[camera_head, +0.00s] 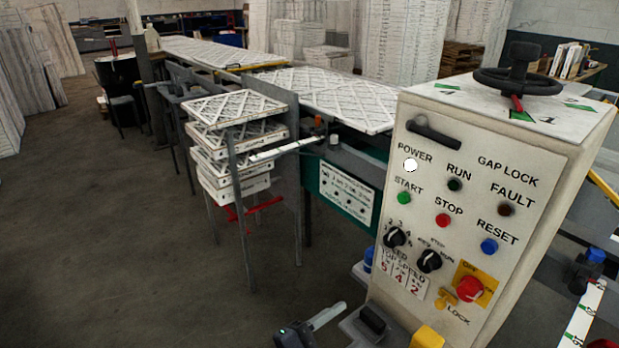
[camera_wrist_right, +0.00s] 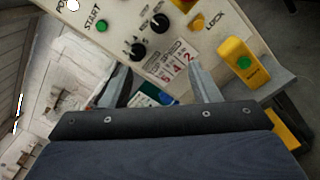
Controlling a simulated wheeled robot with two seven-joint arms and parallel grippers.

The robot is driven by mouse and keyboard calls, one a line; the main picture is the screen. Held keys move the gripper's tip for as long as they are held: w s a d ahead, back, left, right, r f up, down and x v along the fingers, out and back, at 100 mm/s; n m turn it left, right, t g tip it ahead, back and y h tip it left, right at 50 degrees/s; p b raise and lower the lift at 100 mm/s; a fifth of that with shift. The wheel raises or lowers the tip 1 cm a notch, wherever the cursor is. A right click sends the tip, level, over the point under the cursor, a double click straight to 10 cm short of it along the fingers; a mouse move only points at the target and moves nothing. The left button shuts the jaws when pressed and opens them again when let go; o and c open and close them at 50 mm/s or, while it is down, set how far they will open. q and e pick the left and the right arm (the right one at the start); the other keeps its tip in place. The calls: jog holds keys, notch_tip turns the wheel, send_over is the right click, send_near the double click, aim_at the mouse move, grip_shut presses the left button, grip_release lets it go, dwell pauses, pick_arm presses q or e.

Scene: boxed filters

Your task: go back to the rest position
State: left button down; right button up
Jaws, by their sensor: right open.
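My right gripper (camera_head: 342,314) shows at the bottom of the head view, just in front of and below the lower left of the control panel (camera_head: 470,185). In the right wrist view its two grey fingers (camera_wrist_right: 160,86) stand wide apart with nothing between them. Beyond them are the lower part of the panel and a yellow box with a green button (camera_wrist_right: 242,62). The fingers appear clear of the panel's buttons. My left gripper is in neither view.
A stack of boxed filters (camera_head: 235,150) stands on a metal rack left of the panel. A conveyor with white filter sheets (camera_head: 325,95) runs behind. A handwheel (camera_head: 518,80) tops the panel. The floor (camera_head: 110,250) at the left is clear.

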jog(key=s+d+f+m+g+y, duration=0.3)
jog(key=d+m+g+y, duration=0.1)
jog(key=d+g, duration=0.2)
jog(key=s+d+f+m+g+y, duration=0.3)
jog(key=d+g+y, duration=0.1)
jog(key=d+g, duration=0.2)
jog(key=s+d+r+m+t+y, duration=0.3)
jog(key=s+r+m+t+y, duration=0.2)
jog(key=m+y, duration=0.5)
jog(key=shift+s+d+r+m+t, duration=0.2)
jog(key=shift+s+r+m+t, duration=0.05)
jog(key=shift+r+m+t, duration=0.55)
